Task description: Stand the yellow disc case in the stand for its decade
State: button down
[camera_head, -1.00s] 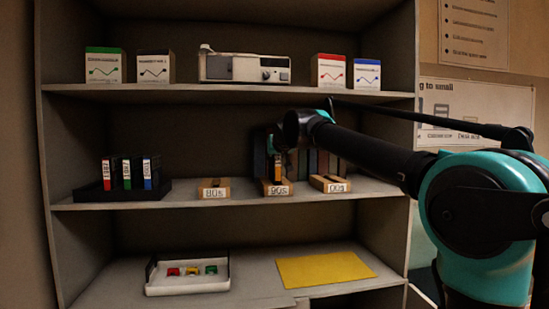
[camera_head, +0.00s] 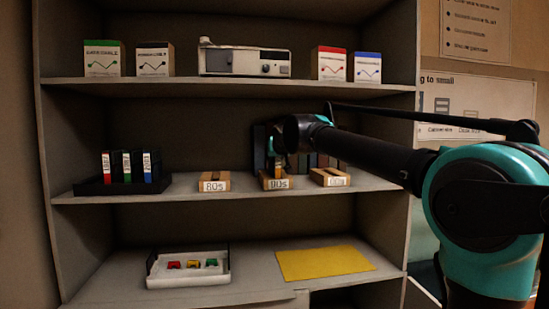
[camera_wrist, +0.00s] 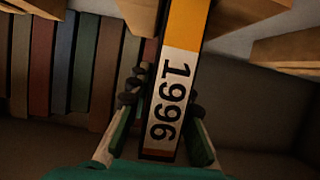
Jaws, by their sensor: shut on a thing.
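The yellow disc case, labelled 1996, is upright between the fingers of my gripper (camera_wrist: 160,110) in the wrist view, with its yellow end (camera_wrist: 187,22) away from my palm. My gripper (camera_head: 278,150) is shut on it, directly over the middle wooden stand (camera_head: 276,183), marked 90s. Wood of a stand (camera_wrist: 245,12) shows on both sides of the yellow end. I cannot tell how deep the case sits in the slot. The 80s stand (camera_head: 214,182) is to the left. The right stand (camera_head: 330,178) has a label I cannot read clearly.
A dark tray (camera_head: 92,188) with red, green and blue cases is at the left of the middle shelf. Books (camera_wrist: 62,60) stand behind the stands. A white tray (camera_head: 188,283) and yellow sheet (camera_head: 325,263) lie below. The upper shelf (camera_head: 200,83) is overhead.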

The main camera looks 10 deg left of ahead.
aim_at(278, 161)
jog(key=c, duration=1.3)
grip_release()
jog(key=shift+s+d, duration=0.35)
jog(key=shift+s, duration=0.95)
jog(key=shift+s+d, duration=0.4)
jog(key=shift+s, duration=0.85)
jog(key=shift+s+d, duration=0.35)
jog(key=shift+s, duration=0.95)
